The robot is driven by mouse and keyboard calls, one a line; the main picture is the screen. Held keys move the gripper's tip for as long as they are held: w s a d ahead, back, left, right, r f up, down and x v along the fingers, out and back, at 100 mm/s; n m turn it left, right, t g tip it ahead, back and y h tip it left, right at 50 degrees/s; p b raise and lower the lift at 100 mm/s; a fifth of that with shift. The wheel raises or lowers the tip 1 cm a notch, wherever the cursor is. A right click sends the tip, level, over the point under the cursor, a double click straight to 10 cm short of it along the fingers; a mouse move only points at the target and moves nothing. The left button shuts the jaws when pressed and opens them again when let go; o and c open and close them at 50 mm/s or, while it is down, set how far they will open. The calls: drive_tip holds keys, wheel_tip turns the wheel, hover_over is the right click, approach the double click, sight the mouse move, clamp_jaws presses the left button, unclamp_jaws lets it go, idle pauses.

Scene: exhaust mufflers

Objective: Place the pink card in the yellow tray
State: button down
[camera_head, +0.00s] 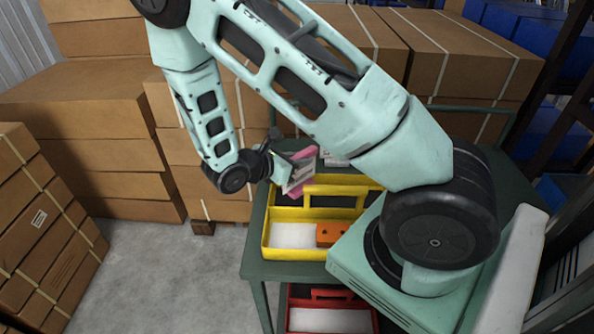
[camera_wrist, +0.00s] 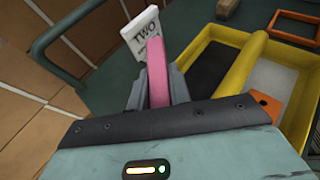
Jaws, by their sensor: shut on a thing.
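My gripper (camera_head: 287,176) is shut on the pink card (camera_head: 302,177), holding it above the cart's left side. In the wrist view the pink card (camera_wrist: 157,68) stands edge-on between the fingers of my gripper (camera_wrist: 158,80). The yellow tray (camera_head: 268,226) lies on the green cart top, just below and right of the card in the head view. It has a dark compartment and a light one, split by a yellow divider. In the wrist view the yellow tray (camera_wrist: 243,66) is right of the gripper. The card is outside the tray's light compartment; its height over the tray is unclear.
An orange block (camera_head: 330,234) sits in the tray's light compartment. A white sign reading "TWO" (camera_wrist: 145,32) stands beyond the card. A red tray (camera_head: 331,318) is on the lower shelf. Cardboard boxes (camera_head: 85,110) stand left and behind. My arm covers the cart's right part.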

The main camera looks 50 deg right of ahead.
sight(297, 186)
drive_tip(key=shift+f, duration=1.9)
drive_tip(key=shift+f, duration=0.25)
drive_tip(key=c, duration=1.3)
unclamp_jaws()
drive_tip(key=shift+r, duration=0.15)
